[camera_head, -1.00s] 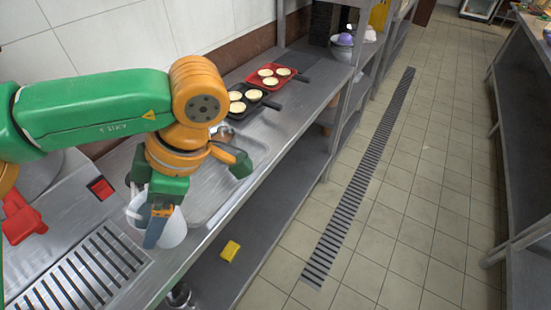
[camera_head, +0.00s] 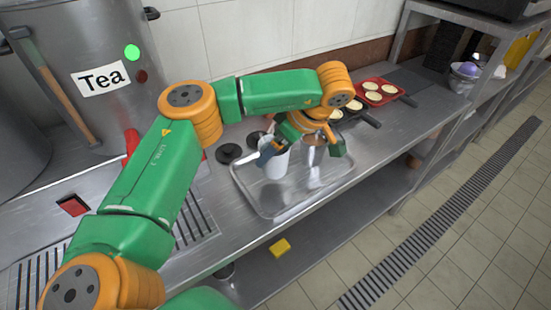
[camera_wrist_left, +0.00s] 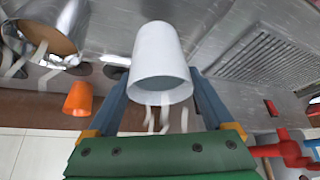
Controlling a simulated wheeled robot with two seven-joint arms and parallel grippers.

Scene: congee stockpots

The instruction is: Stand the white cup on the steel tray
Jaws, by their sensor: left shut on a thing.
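The white cup (camera_head: 275,166) is upright between the fingers of my left gripper (camera_head: 271,151). In the left wrist view the cup (camera_wrist_left: 163,60) sits between the two blue fingers, which are shut on it. The steel tray (camera_head: 268,213) lies on the counter, and the cup is over its back left part. I cannot tell whether the cup's base touches the tray. My gripper and wrist hide part of the tray's back side. My right gripper is not in view.
A shiny steel vessel (camera_head: 313,155) stands right of the cup. Black round lids (camera_head: 228,153) lie left of the tray. Pans with pale rounds (camera_head: 381,92) are behind right. A tea stockpot (camera_head: 95,60) stands back left. The tray's front part looks clear.

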